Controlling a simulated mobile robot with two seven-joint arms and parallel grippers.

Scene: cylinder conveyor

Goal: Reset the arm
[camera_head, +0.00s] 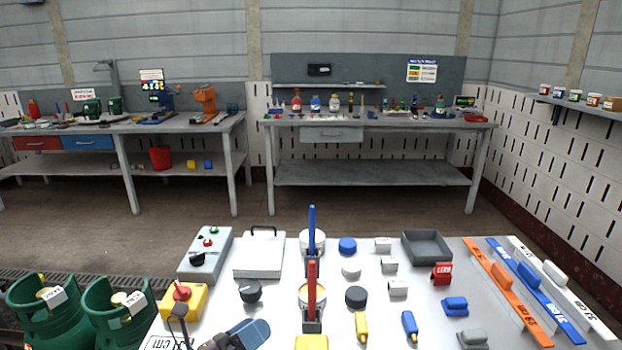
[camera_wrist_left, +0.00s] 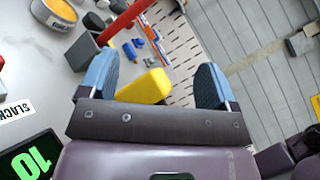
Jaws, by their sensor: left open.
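My left gripper (camera_head: 242,335) shows at the bottom of the head view, low over the near edge of the white table (camera_head: 330,263). In the left wrist view its two blue fingers (camera_wrist_left: 155,84) stand wide apart. A yellow block (camera_wrist_left: 145,87) shows beyond the gap between them, and nothing is visibly held. In the head view the yellow block (camera_head: 311,343) lies just right of the gripper, partly cut off by the frame. My right gripper is not in view.
A red upright handle (camera_head: 311,283) and a blue one (camera_head: 312,230) stand right of the gripper. A yellow box with a red knob (camera_head: 183,299) is left. Green cylinders (camera_head: 45,307) stand beyond the left edge. Small blocks and long coloured bars (camera_head: 507,290) lie to the right.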

